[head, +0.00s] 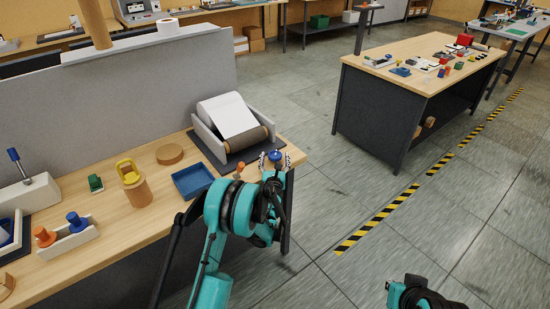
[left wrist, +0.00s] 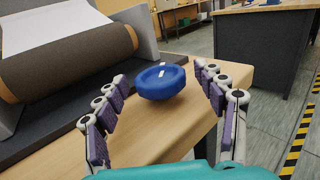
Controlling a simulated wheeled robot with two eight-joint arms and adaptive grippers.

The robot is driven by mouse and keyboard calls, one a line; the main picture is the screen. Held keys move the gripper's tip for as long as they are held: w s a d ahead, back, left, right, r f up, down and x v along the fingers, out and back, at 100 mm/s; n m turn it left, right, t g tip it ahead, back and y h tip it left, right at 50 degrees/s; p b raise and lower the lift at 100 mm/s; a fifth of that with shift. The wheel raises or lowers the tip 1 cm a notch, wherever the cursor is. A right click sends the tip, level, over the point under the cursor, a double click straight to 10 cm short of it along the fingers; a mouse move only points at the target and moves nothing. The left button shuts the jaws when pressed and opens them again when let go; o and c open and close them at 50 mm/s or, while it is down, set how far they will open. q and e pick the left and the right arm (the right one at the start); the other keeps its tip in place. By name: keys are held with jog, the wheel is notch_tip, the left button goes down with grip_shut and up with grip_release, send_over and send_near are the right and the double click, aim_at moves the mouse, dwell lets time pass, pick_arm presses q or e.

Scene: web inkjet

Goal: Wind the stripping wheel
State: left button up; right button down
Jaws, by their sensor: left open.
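A blue round wheel (head: 276,154), which I take for the stripping wheel, is at the right end of the wooden bench, beside the web printer (head: 237,126). In the left wrist view the blue wheel (left wrist: 162,82) has a small white mark on top and lies between the fingertips, apart from both fingers. My left gripper (head: 275,164) is open around it, its fingers (left wrist: 160,76) spread to either side. The wheel's underside and mount are hidden. Of my right arm, only a teal and black part shows at the bottom; its gripper is out of sight.
The printer's brown roller (left wrist: 70,66) and dark base lie close left of the left fingers. Open floor lies right of the bench (left wrist: 190,130).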

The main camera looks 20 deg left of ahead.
pick_arm(q)
jog(key=shift+w+a, duration=0.15)
jog(key=shift+w, duration=0.5)
jog(key=shift+r, duration=0.1)
jog(key=c, duration=1.2)
jog(key=shift+o, duration=0.2)
jog(key=shift+n+y, duration=0.3)
jog(key=shift+y, duration=0.2)
jog(key=n+g+y, duration=0.1)
jog(key=y, duration=0.1)
jog(key=n+g+y, duration=0.1)
jog(key=n+y, duration=0.1)
jog(key=shift+d+g+y, duration=0.2)
jog(key=shift+g+y, duration=0.1)
jog(key=shift+y, duration=0.1)
jog(key=shift+a+n+g+y, duration=0.1)
jog(key=shift+n+g+y, duration=2.5)
